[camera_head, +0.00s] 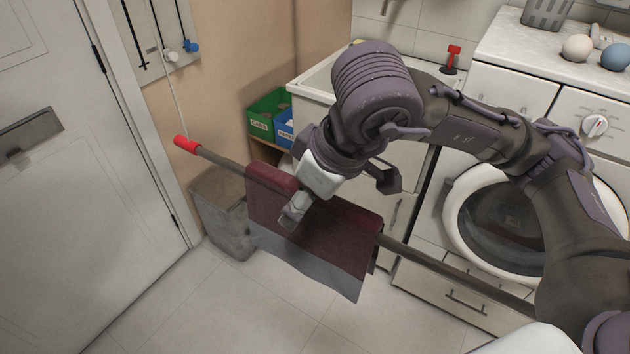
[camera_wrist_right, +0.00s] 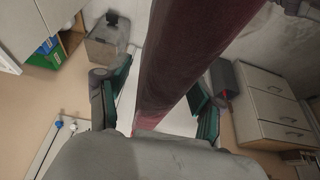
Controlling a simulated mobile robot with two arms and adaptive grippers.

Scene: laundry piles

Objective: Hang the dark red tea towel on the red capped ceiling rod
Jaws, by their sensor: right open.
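The dark red tea towel (camera_head: 330,232) hangs folded over the ceiling rod (camera_head: 420,258), with a greyish lower part hanging down. The rod slants across the head view and ends in a red cap (camera_head: 186,144) at the left. My right gripper (camera_head: 292,214) is at the towel's upper part in the head view, partly hiding it. In the right wrist view my right gripper (camera_wrist_right: 158,80) is open, its fingers apart on either side of the towel (camera_wrist_right: 180,50). I cannot tell whether the fingers touch the cloth. My left gripper is not in view.
A grey bin (camera_head: 222,210) stands below the rod at the left, near green (camera_head: 268,113) and blue boxes. A washing machine (camera_head: 500,215) stands at the right. A white door (camera_head: 70,190) fills the left side. The tiled floor in front is clear.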

